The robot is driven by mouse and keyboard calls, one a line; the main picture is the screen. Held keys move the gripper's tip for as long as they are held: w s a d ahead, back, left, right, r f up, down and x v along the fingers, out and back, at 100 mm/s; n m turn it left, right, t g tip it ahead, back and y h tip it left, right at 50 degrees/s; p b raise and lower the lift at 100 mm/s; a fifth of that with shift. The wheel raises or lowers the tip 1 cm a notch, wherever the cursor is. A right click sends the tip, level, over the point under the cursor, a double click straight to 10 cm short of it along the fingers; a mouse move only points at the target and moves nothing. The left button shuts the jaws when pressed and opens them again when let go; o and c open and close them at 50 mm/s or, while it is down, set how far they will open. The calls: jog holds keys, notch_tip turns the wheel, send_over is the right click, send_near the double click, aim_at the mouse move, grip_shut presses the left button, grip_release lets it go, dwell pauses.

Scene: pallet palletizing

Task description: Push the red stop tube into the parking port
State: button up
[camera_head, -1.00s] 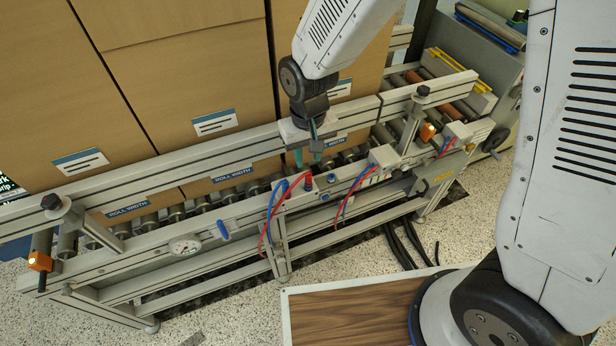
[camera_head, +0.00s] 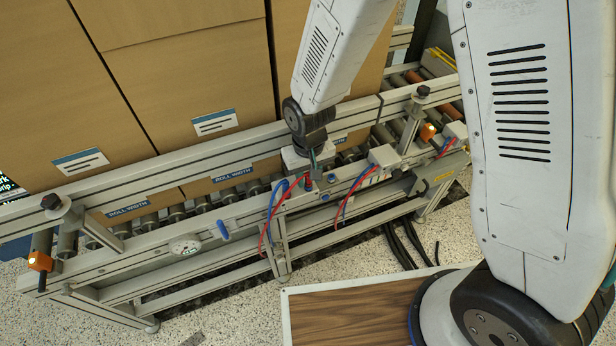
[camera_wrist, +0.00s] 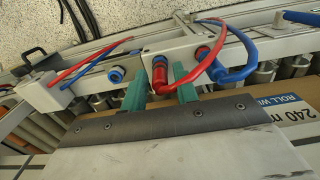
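My gripper (camera_head: 318,170) is above the conveyor's near rail, at the valve block. In the wrist view its two green fingers (camera_wrist: 160,91) are apart. A blue port (camera_wrist: 115,73) without a tube is left of the red fitting. Another port, blue with a red ring (camera_wrist: 203,52), is to the right. I cannot tell which is the parking port.
A blue tube (camera_wrist: 247,53) loops close to the right finger. A second red and blue tube pair (camera_head: 352,190) runs from a grey box (camera_head: 383,155) farther right. Large cardboard boxes (camera_head: 200,60) stand behind the rail (camera_head: 170,160).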

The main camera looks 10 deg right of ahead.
grip_shut()
jog(key=shift+r, duration=0.15)
jog(key=shift+r, duration=2.35)
